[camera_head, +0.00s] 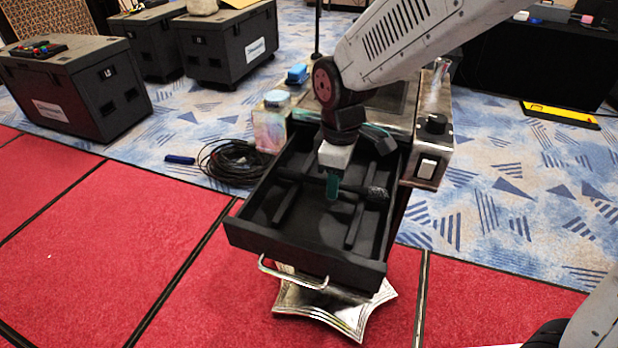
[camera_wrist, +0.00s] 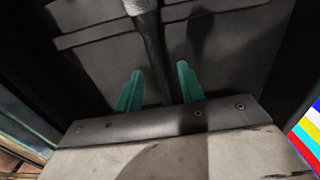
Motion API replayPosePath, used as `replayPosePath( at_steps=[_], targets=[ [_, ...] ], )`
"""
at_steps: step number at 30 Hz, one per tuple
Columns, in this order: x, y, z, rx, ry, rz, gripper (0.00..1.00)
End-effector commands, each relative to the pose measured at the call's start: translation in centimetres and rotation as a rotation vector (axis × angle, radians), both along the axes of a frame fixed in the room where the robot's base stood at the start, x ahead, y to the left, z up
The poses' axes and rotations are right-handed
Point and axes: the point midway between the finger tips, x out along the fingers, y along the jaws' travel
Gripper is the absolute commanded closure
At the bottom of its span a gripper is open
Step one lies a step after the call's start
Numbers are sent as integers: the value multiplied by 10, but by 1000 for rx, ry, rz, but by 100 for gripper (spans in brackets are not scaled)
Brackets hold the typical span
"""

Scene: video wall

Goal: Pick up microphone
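A black microphone (camera_head: 376,193) lies crosswise in the open black drawer (camera_head: 300,258), its mesh head toward the right wall. My gripper (camera_head: 333,186) reaches down into the drawer over the middle of the handle. In the wrist view the two green fingers of my gripper (camera_wrist: 159,75) are apart. The dark handle of the microphone (camera_wrist: 149,42) runs between them, with a gap visible on each side. Whether the fingertips reach below the handle is hard to tell.
The drawer has raised ribs and walls close around my gripper. A jar (camera_head: 271,122) and a blue object (camera_head: 297,74) are at the cart's back left. A coiled black cable (camera_head: 232,163) lies on the floor. Black cases (camera_head: 85,85) stand at the left.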

Motion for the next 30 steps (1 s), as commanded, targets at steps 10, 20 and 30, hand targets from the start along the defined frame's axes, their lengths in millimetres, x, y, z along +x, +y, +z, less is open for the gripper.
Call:
replayPosePath(
  at_steps=[10,20,30],
  targets=[
    [0,0,0,0,0,0,100],
    [0,0,2,1,-1,0,100],
    [1,1,57,3,-4,0,100]
  ],
)
